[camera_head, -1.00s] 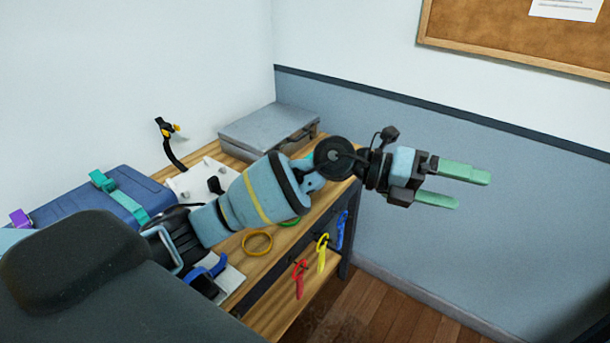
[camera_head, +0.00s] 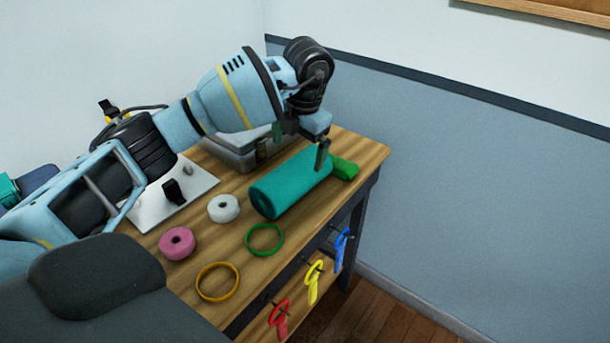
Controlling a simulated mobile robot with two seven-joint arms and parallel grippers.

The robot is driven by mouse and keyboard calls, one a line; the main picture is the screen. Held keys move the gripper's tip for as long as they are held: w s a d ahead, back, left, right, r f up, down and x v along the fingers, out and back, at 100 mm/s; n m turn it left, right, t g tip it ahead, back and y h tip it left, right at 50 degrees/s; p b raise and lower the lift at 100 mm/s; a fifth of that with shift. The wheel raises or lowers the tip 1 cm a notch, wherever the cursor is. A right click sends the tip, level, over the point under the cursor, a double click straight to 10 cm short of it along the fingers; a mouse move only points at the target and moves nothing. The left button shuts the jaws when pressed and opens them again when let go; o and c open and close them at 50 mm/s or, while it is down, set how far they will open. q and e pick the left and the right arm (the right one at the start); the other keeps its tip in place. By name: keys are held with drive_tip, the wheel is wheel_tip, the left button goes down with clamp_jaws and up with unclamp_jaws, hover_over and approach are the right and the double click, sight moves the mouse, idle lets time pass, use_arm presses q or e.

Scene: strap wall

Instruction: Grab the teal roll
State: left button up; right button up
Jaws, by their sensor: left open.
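The teal roll (camera_head: 288,186) is a thick cylinder lying on its side on the wooden bench, in the right half of the bench top. My left gripper (camera_head: 300,148) points down over the far side of the roll, with its fingers apart. One finger hangs in front of the roll's far right end; the other shows farther left, beyond the roll. I cannot tell whether either finger touches it. My right gripper is not in view.
A grey case (camera_head: 238,153) stands behind. White (camera_head: 223,208) and pink (camera_head: 177,243) tape rolls, a green ring (camera_head: 264,240) and a yellow ring (camera_head: 217,282) lie nearby. Colored straps hang from the bench front.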

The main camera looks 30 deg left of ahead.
sight(297, 163)
use_arm(q)
drive_tip(key=shift+w+a+f+b, duration=0.1)
drive_tip(key=shift+f+b, duration=0.1)
drive_tip(key=shift+f, duration=0.4)
drive_tip(key=shift+w+f+b, duration=0.1)
drive_tip(key=shift+f+b, duration=0.05)
drive_tip(key=shift+f, duration=0.45)
drive_tip(key=shift+f, duration=0.1)
drive_tip(key=shift+s+f, duration=0.1)
drive_tip(key=shift+f, duration=0.25)
drive_tip(key=shift+a+f, duration=0.15)
drive_tip(key=shift+f, duration=0.65)
drive_tip(key=shift+s+a+f, duration=0.1)
drive_tip(key=shift+a+f, duration=0.05)
drive_tip(key=shift+f, duration=1.15)
drive_tip(key=shift+a+f, duration=0.1)
drive_tip(key=shift+f, duration=1.15)
